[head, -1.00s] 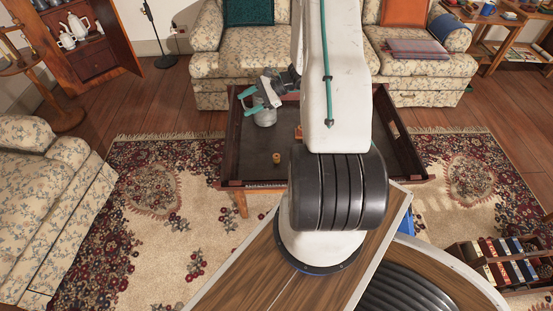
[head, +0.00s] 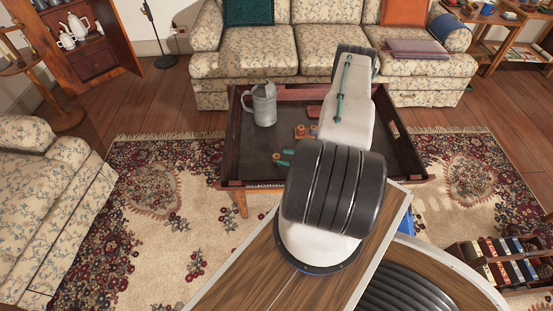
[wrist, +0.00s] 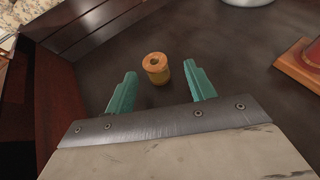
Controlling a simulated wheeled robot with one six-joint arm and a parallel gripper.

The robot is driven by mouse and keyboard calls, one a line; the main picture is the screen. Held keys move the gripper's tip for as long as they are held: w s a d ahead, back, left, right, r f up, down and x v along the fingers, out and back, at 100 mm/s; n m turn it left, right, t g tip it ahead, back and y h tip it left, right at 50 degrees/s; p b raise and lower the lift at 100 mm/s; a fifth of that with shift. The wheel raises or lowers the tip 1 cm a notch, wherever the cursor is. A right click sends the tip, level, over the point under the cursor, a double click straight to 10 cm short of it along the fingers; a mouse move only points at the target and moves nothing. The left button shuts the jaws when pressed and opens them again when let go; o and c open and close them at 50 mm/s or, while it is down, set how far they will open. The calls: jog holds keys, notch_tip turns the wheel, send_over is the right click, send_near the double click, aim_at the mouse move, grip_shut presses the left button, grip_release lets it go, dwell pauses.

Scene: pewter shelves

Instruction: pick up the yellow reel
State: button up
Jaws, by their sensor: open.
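The yellow reel (wrist: 156,68) stands upright on the dark tray table's floor, with a hole in its top. In the wrist view it lies between and slightly beyond the two teal fingers of my gripper (wrist: 160,72), with clear space on both sides. My gripper is open and empty. In the head view the teal fingertips (head: 284,158) show low over the tray near its front edge, beside the small reel (head: 277,156). My arm hides the rest of the gripper there.
A grey metal pitcher (head: 264,107) stands at the tray's back left. Small orange and red items (head: 301,132) lie near the middle. The tray table (head: 232,150) has raised dark walls; its left wall (wrist: 58,105) is near my gripper. A sofa (head: 262,50) stands behind.

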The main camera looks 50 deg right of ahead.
aim_at(276, 157)
jog(key=x, duration=0.4)
jog(key=shift+w+a+f, duration=0.2)
jog(key=shift+a, duration=0.1)
jog(key=c, duration=1)
jog(key=shift+c, duration=0.2)
